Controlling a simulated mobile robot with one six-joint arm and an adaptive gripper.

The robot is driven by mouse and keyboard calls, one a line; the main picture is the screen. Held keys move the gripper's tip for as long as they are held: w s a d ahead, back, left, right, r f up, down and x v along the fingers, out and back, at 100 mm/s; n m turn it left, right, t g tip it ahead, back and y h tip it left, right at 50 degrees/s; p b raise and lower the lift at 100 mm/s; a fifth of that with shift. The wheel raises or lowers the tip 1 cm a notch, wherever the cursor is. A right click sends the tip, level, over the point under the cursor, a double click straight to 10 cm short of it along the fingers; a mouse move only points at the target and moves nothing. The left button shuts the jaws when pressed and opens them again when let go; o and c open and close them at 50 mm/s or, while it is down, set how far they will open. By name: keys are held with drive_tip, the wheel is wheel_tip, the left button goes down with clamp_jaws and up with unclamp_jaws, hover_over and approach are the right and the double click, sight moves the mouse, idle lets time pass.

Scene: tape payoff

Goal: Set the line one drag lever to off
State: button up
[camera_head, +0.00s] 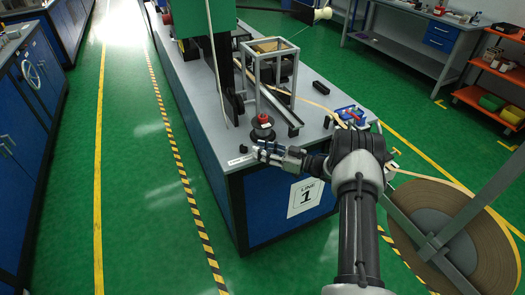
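My gripper (262,152) reaches left over the front end of the grey-topped blue bench, whose front panel carries a LINE 1 sign (306,196). It is small in view, and I cannot tell whether its fingers are open or shut. A small black knob-like part (243,148) sits on the bench top just left of the gripper tips, apart from them as far as I can see. I cannot tell whether it is the drag lever. A large brown tape reel (480,240) stands at the right on grey supports, partly hidden. No lever position can be read.
A black round device with a red top (263,124) stands just behind my gripper. A metal frame (275,75) and a slanted rail stand further back. A blue tray (350,115) is at the bench's right edge. The green floor on the left is clear.

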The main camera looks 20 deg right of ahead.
drive_tip(key=v, duration=1.2)
